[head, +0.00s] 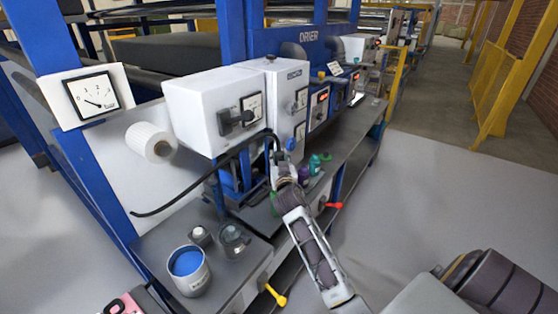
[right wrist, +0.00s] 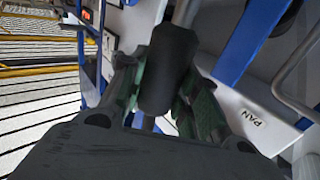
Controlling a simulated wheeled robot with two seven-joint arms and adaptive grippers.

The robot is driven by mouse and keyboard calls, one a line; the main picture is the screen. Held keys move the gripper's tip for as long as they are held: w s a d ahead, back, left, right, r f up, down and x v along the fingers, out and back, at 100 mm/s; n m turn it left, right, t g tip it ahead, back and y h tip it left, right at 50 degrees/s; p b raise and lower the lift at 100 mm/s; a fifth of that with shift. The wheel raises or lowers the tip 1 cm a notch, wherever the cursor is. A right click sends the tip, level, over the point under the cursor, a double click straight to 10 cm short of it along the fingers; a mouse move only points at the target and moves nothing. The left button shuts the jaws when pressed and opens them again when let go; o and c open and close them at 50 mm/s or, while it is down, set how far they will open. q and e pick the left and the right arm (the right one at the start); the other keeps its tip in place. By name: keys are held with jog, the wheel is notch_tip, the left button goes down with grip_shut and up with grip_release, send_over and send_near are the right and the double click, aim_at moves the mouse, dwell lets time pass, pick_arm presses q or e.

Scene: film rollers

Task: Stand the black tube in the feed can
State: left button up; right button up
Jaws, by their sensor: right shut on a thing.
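The black tube (head: 200,181) is a long thin hose that arches in front of the white cabinet. Its free end hangs in the air at the left, above and left of the feed can. My right gripper (head: 277,168) is at the tube's other end, by the cabinet's lower right corner. In the right wrist view my green fingers (right wrist: 163,95) are shut around a thick black sleeve (right wrist: 168,65), which looks like part of the tube. The feed can (head: 187,275) is white with blue contents and stands upright on the grey bench. My left gripper is out of view.
A clear jar (head: 234,239) and a small white-topped container (head: 200,236) stand beside the can. A white roll (head: 150,142) sticks out at the left. A yellow-handled valve (head: 275,295) and a red-handled valve (head: 333,205) project from the bench front. Open floor lies right.

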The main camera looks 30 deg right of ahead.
aim_at(279, 152)
jog(key=shift+r+p, duration=2)
jog(key=shift+r, duration=0.65)
jog(key=shift+r+p, duration=0.85)
jog(key=shift+r, duration=3.6)
jog(key=shift+a, duration=0.15)
